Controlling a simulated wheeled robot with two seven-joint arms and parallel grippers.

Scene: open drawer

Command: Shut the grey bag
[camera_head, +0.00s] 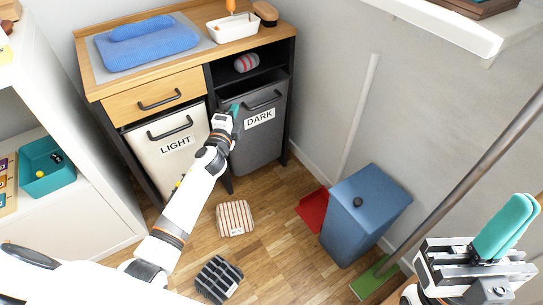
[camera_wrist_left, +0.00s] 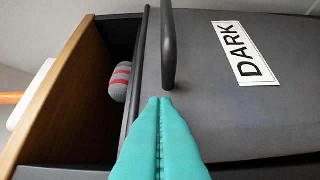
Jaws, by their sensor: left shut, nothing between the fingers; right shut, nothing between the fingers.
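The grey bag (camera_head: 262,143), labelled DARK, hangs in the right half of the cabinet below an open shelf. A dark gap shows above its top edge; I cannot tell how far it leans out. It has a black bar handle (camera_head: 264,100). My left gripper (camera_head: 235,110) is shut and empty at the left of its front. In the left wrist view, the teal fingertips (camera_wrist_left: 160,100) are close together near one end of the handle (camera_wrist_left: 168,48); touching or apart is unclear. The grey front (camera_wrist_left: 200,95) fills the right side. My right gripper (camera_head: 507,228) is shut and empty, far right.
A white LIGHT bag (camera_head: 168,150) hangs left, under a wooden drawer (camera_head: 155,96). A grey roll with red stripes (camera_head: 246,63) lies on the shelf. A striped cloth (camera_head: 235,218), a dark cloth (camera_head: 218,279) and a blue bin (camera_head: 365,215) are on the floor.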

